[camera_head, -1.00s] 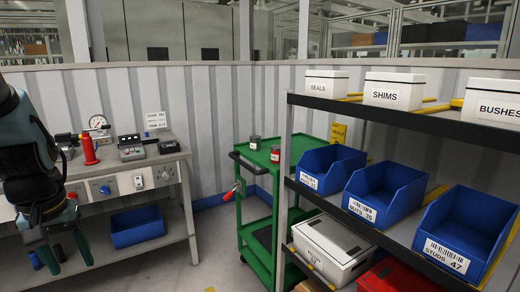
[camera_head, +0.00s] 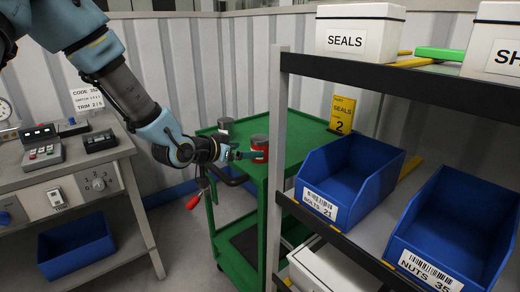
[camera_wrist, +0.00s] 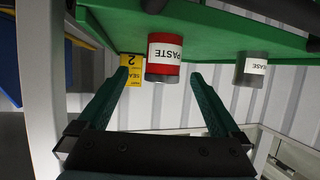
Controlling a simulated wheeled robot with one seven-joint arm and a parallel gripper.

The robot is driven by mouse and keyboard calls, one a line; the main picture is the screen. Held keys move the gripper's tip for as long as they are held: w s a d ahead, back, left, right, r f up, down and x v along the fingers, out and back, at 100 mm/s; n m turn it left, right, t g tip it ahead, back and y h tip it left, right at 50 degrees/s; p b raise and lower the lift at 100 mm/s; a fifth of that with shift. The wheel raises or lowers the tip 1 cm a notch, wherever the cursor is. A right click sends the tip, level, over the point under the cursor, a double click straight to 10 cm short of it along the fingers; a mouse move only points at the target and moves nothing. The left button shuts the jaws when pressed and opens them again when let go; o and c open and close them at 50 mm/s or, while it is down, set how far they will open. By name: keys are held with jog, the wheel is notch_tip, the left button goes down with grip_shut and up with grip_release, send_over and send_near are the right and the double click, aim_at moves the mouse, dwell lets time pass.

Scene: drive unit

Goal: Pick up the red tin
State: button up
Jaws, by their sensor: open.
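The red tin (camera_head: 260,148) stands upright on the top of the green trolley (camera_head: 300,150), close to its near left part. In the wrist view the red tin (camera_wrist: 165,62) has a white label reading PASTE and appears upside down. My gripper (camera_head: 238,155) is at the left of the tin, level with it. In the wrist view my gripper (camera_wrist: 159,75) is open, with the tin in line with the gap between its fingertips.
A grey tin (camera_head: 224,124) stands behind the red one; it also shows in the wrist view (camera_wrist: 251,69). A yellow SEALS card (camera_head: 342,114) is at the trolley's back. The shelf rack post (camera_head: 276,170) rises close at the right, beside a blue bin (camera_head: 350,175).

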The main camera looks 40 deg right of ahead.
aim_at(260, 149)
jog(key=shift+w+p+x, duration=0.15)
jog(key=shift+p+x, duration=0.35)
jog(key=shift+x, duration=1.4)
jog(key=shift+w+p+x, duration=0.15)
jog(key=shift+p+x, duration=0.35)
jog(key=shift+x, duration=1.35)
jog(key=shift+a+f, duration=0.15)
jog(key=shift+c, duration=0.4)
jog(key=c, duration=1.4)
